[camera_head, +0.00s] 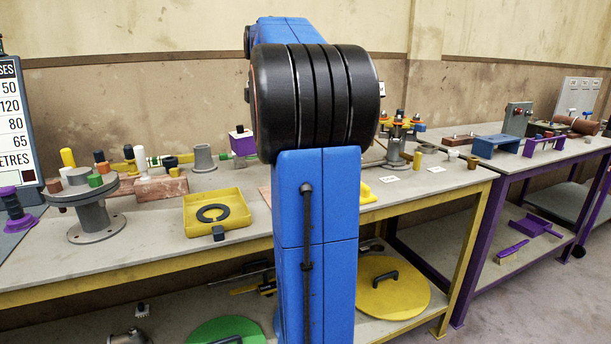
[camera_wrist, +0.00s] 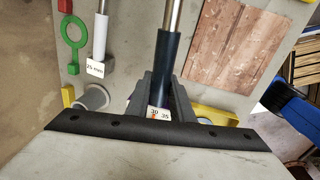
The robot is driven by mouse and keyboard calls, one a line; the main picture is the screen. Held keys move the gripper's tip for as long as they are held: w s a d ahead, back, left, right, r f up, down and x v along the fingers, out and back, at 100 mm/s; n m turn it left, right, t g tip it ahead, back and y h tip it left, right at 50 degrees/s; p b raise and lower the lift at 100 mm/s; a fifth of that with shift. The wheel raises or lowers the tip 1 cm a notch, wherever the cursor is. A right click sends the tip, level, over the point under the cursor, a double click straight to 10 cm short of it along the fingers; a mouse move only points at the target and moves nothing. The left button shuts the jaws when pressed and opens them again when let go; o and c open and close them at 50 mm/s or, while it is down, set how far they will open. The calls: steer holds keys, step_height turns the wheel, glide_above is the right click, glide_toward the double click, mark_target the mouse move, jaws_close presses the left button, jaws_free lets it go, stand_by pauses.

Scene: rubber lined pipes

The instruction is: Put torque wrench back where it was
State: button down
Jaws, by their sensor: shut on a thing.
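In the wrist view, what looks like the torque wrench (camera_wrist: 167,62) has a dark blue handle and a bright metal shaft that runs out of the top of the picture. A small white tag with numbers (camera_wrist: 159,114) shows at its near end. My gripper (camera_wrist: 163,95) has its grey fingers on either side of the handle and is shut on it. The wrench's head is out of view. In the head view my blue arm hides the gripper, and I cannot make out the wrench there.
In the wrist view, a white-handled tool (camera_wrist: 99,38), a green ring piece (camera_wrist: 73,45), a grey round part (camera_wrist: 92,97) and a reddish board (camera_wrist: 235,48) lie around the wrench. In the head view, a yellow tray (camera_head: 216,212) and a grey flanged stand (camera_head: 95,215) occupy the left bench.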

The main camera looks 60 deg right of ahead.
steer(key=shift+a+f, duration=0.15)
steer(key=shift+f, duration=0.3)
steer(key=shift+f, duration=4.9)
steer(key=c, duration=1.6)
jaws_free()
steer(key=shift+o, duration=0.2)
step_height(320, 180, up, 17)
steer(key=s+a, duration=0.1)
steer(key=s, duration=0.1)
steer(key=shift+s, duration=0.2)
